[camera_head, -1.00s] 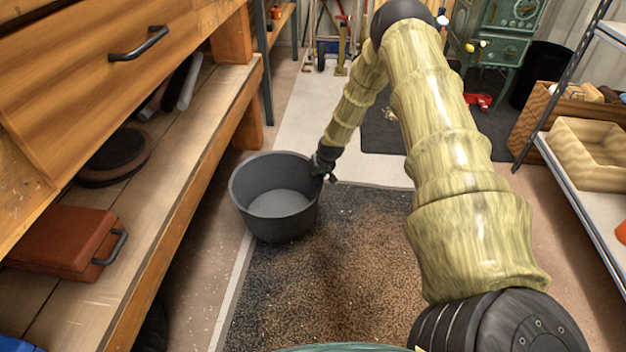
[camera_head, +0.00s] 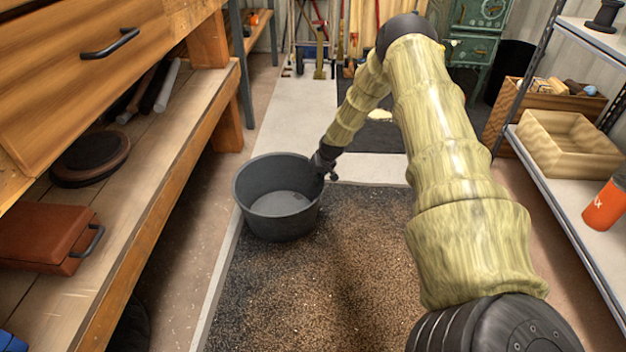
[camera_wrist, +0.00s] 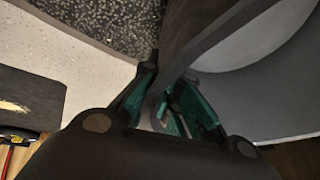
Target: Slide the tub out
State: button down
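The tub (camera_head: 278,224) is a dark grey, round, open container standing upright on the floor, on the speckled brown mat left of my arm. It looks empty inside. My gripper (camera_head: 327,170) is at the tub's right rim in the head view. In the wrist view, the tub's wall and rim (camera_wrist: 215,42) run down between the green-padded fingers of my gripper (camera_wrist: 172,105), with one finger on each side. The fingers appear closed on the rim. The fingertips' far side is partly hidden by the wall.
A wooden workbench (camera_head: 150,215) with a lower shelf runs along the left, holding a brown case (camera_head: 45,238). A metal rack (camera_head: 575,215) with a wooden tray (camera_head: 568,150) stands right. The speckled mat (camera_head: 320,290) is clear in front of the tub.

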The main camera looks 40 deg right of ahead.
jog(key=shift+s+d, duration=0.55)
jog(key=c, duration=1.6)
grip_release()
jog(key=shift+w+a, duration=0.1)
jog(key=shift+o, duration=0.2)
jog(key=v, duration=1.2)
jog(key=shift+w+a, duration=0.1)
